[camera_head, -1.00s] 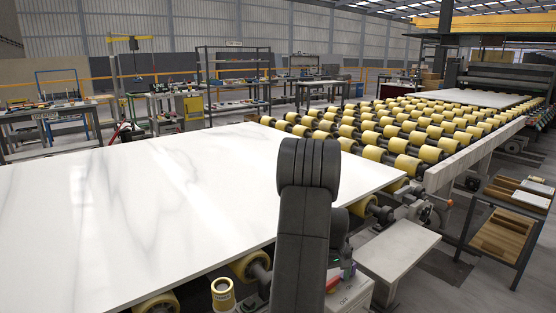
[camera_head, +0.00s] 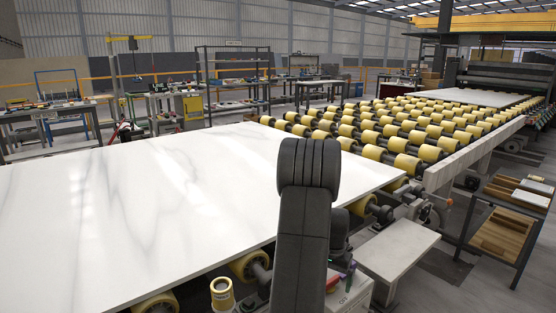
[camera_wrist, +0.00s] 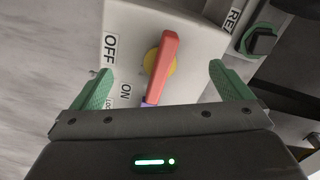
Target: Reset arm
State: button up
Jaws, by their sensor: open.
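My gripper (camera_wrist: 160,69) is open and empty in the wrist view, with one green finger on each side of a red rotary handle (camera_wrist: 162,66). The handle sits on a yellow disc on a pale control box (camera_wrist: 198,75). It points slightly right of straight up in the picture, and labels OFF and ON are to its left. The fingers look apart from the handle. In the head view, my dark arm link stands in front and hides most of my gripper. Part of the control box (camera_head: 352,296) shows to the right of the link.
A large white marble slab (camera_head: 130,200) lies on yellow rollers (camera_head: 395,137) left of my arm. A dark push button (camera_wrist: 262,42) in a green surround is at the wrist view's upper right. A pale bench (camera_head: 398,250) and a shelf cart (camera_head: 505,225) stand to the right.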

jog(key=m, duration=0.3)
jog(key=shift+m, duration=0.4)
jog(key=shift+r, duration=1)
